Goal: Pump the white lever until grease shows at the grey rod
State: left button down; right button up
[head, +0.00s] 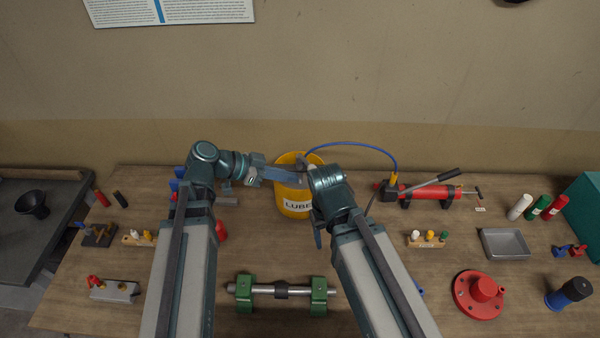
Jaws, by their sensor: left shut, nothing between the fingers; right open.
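No plainly white lever shows. A red hand pump (430,191) lies at the back right, with a grey lever (435,178) ending in a black grip. A blue hose (352,144) runs from the yellow bucket (290,200) to the pump's left end. A grey rod (262,289) lies across two green blocks at the front middle, with a dark sleeve around its centre; I cannot make out grease on it. My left gripper (300,179) is shut and empty in front of the bucket. My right gripper (317,238) is open, mostly hidden by its wrist, right of the bucket and away from the pump.
A grey tray (506,243), a red flange (479,294) and a dark blue cylinder (569,293) stand at the right. Small fittings on blocks (115,290) lie at the left. My forearms cover part of the table.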

pick_arm(q)
jog(key=shift+p+v, duration=0.75)
jog(key=shift+v, duration=1.55)
pick_arm(e)
jog(key=shift+a+r, duration=0.1)
jog(key=shift+r, duration=1.05)
pick_arm(q)
jog(key=w+a+r+n+g+h+p, duration=0.1)
jog(key=w+a+r+n+g+p, duration=0.1)
jog(key=w+r+p, duration=0.3)
jog(key=shift+w+a+r+g, duration=0.2)
jog(key=shift+w+r+g, duration=0.15)
jog(key=shift+w, duration=0.5)
pick_arm(e)
notch_tip(320, 180, up, 5)
jog(key=shift+r, duration=0.1)
